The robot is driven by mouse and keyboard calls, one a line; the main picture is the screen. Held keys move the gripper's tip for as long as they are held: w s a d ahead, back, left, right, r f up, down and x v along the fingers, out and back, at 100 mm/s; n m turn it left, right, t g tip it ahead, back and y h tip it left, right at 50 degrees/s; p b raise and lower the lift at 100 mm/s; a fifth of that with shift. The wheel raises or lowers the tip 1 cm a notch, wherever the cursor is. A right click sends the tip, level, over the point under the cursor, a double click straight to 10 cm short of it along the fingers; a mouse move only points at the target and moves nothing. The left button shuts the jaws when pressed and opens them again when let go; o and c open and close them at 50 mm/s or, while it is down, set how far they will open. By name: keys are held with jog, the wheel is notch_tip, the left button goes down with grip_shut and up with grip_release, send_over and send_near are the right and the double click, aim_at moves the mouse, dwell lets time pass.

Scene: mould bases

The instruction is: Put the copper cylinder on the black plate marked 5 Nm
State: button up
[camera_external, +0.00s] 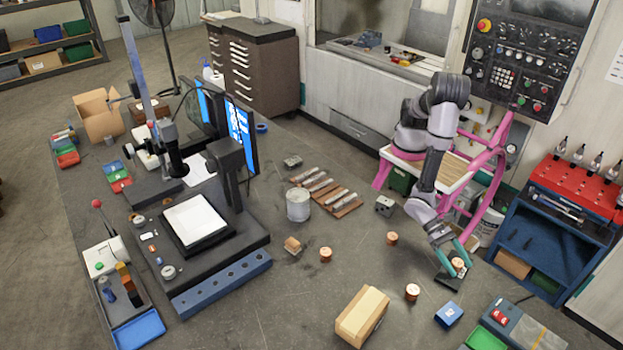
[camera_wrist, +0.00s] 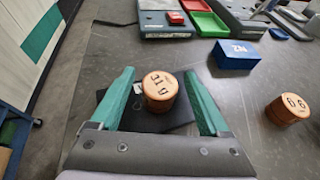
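A copper cylinder (camera_wrist: 160,85) stands upright between my fingers in the wrist view, with dark characters on its top that I cannot read surely. It appears to rest on a black plate (camera_wrist: 181,115), whose marking I cannot see. In the external view the cylinder (camera_external: 458,263) shows at my gripper (camera_external: 448,258), above the black plate (camera_external: 446,281). My gripper (camera_wrist: 163,103) is open, with its green fingers on either side of the cylinder and a gap on both sides.
Another copper cylinder (camera_wrist: 288,108) stands to the right in the wrist view. A marked blue block (camera_wrist: 236,53) lies beyond the plate. More copper cylinders (camera_external: 392,238) (camera_external: 412,291) and a cardboard box (camera_external: 362,315) stand on the grey table, with bare table between them.

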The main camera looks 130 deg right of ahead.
jog(key=shift+r, duration=0.1)
jog(key=shift+d+r, duration=0.15)
jog(key=v, duration=1.1)
jog(key=shift+s+d+r, duration=0.1)
jog(key=shift+d+r, duration=0.05)
jog(key=shift+d, duration=0.15)
jog(key=s+d+r+n+g+h, duration=0.1)
jog(key=s+d+r+n+g, duration=0.2)
jog(key=r, duration=0.6)
jog(key=s+d+r+n, duration=0.2)
jog(key=d+r+n, duration=0.4)
jog(key=r, duration=0.2)
jog(key=s+d+r+n+t+h, duration=0.2)
jog(key=d+r+h, duration=0.1)
jog(key=d, duration=0.5)
jog(key=s+d+r+n+t+h, duration=0.2)
jog(key=s+d+r+t+h, duration=0.1)
jog(key=d, duration=0.6)
jog(key=s+d+r+n+t+h, duration=0.2)
jog(key=s+d+r+n+h, duration=0.1)
jog(key=d, duration=0.6)
notch_tip(320, 180, up, 2)
jog(key=shift+r+t+h, duration=0.2)
jog(key=shift+t+h, duration=0.1)
jog(key=shift+h, duration=0.4)
